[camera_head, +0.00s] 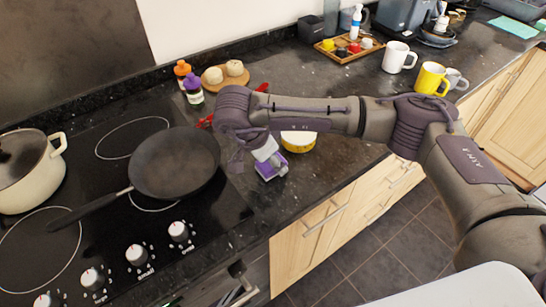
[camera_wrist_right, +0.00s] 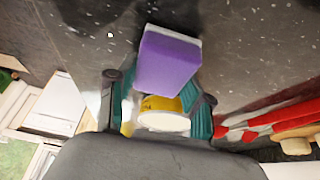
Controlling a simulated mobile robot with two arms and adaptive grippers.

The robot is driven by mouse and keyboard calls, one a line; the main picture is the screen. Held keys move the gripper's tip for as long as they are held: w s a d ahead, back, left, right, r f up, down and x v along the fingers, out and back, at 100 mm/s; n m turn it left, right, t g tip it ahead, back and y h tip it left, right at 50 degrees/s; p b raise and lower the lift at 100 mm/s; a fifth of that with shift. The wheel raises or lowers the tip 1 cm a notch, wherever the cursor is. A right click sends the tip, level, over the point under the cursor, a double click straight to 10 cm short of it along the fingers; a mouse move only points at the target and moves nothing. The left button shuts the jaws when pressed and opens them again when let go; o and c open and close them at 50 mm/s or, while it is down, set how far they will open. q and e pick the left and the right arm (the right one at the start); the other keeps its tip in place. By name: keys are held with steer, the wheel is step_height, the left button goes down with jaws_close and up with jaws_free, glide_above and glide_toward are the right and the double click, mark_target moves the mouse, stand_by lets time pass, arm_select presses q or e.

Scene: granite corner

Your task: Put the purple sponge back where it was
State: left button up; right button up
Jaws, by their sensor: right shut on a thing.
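The purple sponge (camera_head: 271,171) with a pale layer is under my right gripper (camera_head: 268,158) in the head view, over the granite counter just right of the stove. In the right wrist view the sponge (camera_wrist_right: 167,62) sits between the two fingers of my right gripper (camera_wrist_right: 160,100), which is shut on it. I cannot tell whether the sponge touches the counter. A yellow bowl (camera_head: 299,141) with a white inside stands close behind the gripper, and it also shows in the wrist view (camera_wrist_right: 163,118). My left gripper is not in view.
A black pan (camera_head: 175,162) and a white pot (camera_head: 26,172) stand on the stove at left. Red-handled tools (camera_head: 206,121) lie behind the wrist, beside two bottles (camera_head: 193,89) and a wooden board (camera_head: 213,83). Mugs (camera_head: 431,78) stand farther right. The counter's front edge is close.

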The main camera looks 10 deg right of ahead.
steer(key=o, duration=1.4)
steer(key=shift+c, duration=0.2)
steer(key=shift+r, duration=0.15)
steer(key=shift+r+p, duration=2.05)
steer(key=shift+r, duration=2.4)
steer(key=shift+f, duration=0.1)
